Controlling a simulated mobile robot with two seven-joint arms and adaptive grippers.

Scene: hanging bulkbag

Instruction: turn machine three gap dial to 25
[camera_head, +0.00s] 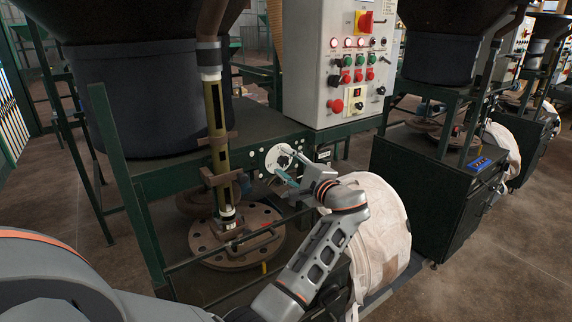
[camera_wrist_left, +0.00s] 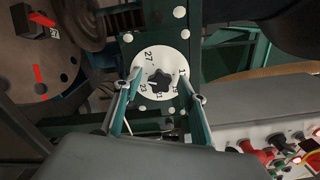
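The gap dial (camera_head: 281,156) is a white disc on the green panel of the near machine in the head view. In the left wrist view the dial (camera_wrist_left: 148,98) carries black numbers around its rim, such as 27, 23 and 21. A black star-shaped knob (camera_wrist_left: 160,79) sits at its centre. A small white mark on the knob's left side seems to face the area near 23; the exact reading is unclear. My left gripper (camera_wrist_left: 160,84) is open, its fingers on either side of the knob in the picture. Whether they touch the knob is unclear. My right gripper is not in view.
A grey control box (camera_head: 334,75) with buttons and a red-and-yellow switch stands above the dial. A round brown flange (camera_head: 215,258) lies left of it. A pale bulk bag (camera_head: 378,225) stands close behind my left forearm. Similar machines stand at right.

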